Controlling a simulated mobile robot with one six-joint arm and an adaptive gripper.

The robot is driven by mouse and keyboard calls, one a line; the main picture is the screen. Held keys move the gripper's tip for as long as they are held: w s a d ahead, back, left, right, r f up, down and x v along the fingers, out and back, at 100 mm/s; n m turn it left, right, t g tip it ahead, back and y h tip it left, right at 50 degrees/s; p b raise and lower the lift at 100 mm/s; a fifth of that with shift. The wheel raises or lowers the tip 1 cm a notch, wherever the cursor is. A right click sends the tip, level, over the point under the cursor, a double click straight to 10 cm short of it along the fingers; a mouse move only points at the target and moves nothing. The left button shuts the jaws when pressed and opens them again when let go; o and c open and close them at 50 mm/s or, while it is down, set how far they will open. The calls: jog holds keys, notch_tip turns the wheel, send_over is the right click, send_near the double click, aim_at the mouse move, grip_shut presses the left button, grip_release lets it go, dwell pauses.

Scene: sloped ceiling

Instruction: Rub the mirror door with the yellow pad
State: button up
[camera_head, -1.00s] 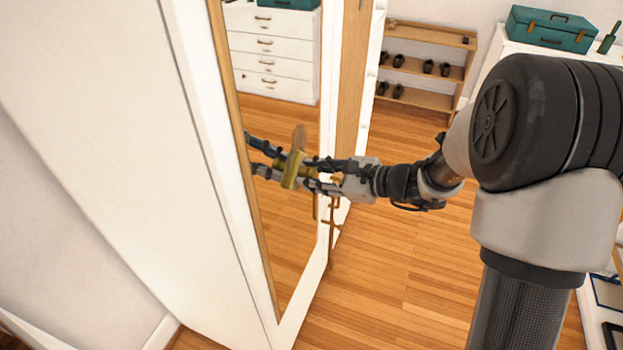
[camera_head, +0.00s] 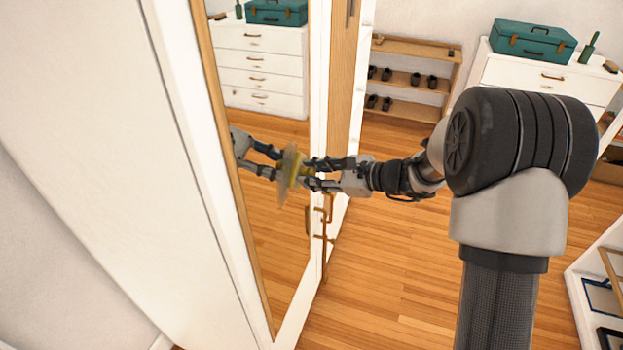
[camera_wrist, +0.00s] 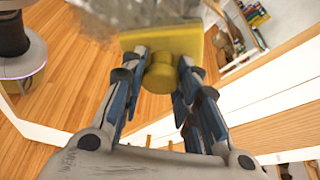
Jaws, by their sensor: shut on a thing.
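The mirror door (camera_head: 262,225) is a tall mirror in a wood and white frame on the white wardrobe, left of centre in the head view. It reflects my gripper and a chest of drawers. My gripper (camera_head: 312,174) is shut on the yellow pad (camera_head: 299,168) and holds it at the mirror. In the wrist view, the fingers grip the pad's round yellow knob (camera_wrist: 160,77), with the yellow plate (camera_wrist: 165,40) beyond. I cannot tell for sure whether the pad's face touches the glass.
A wooden rack (camera_head: 408,78) with several dark shoes stands at the back. A white chest (camera_head: 545,85) bearing a green case (camera_head: 533,42) stands at back right. A white shelf (camera_head: 600,290) is at lower right. Wooden floor (camera_head: 390,270) is open between them.

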aim_at(299, 167)
jog(key=shift+w+d, duration=0.25)
jog(key=shift+w, duration=0.4)
jog(key=shift+a+r+p, duration=0.1)
jog(key=shift+r+p, duration=0.95)
jog(key=shift+r, duration=0.6)
jog(key=shift+s+a+f+b, duration=0.1)
jog(key=shift+s+a+b, duration=0.15)
jog(key=shift+s, duration=0.3)
jog(key=shift+s+a+f+b, duration=0.1)
jog(key=shift+s+a+b, duration=0.05)
jog(key=shift+s+b, duration=0.3)
jog(key=shift+s+a+r+b, duration=0.1)
jog(key=shift+s+a+b, duration=0.4)
jog(key=shift+s, duration=0.95)
jog(key=shift+s+a+f+b, duration=0.1)
jog(key=shift+s+a+b, duration=0.45)
jog(key=shift+s, duration=0.85)
jog(key=shift+s+a+r+b, duration=0.1)
jog(key=shift+s+a+b, duration=0.4)
jog(key=shift+s, duration=0.95)
jog(key=shift+s+r, duration=0.1)
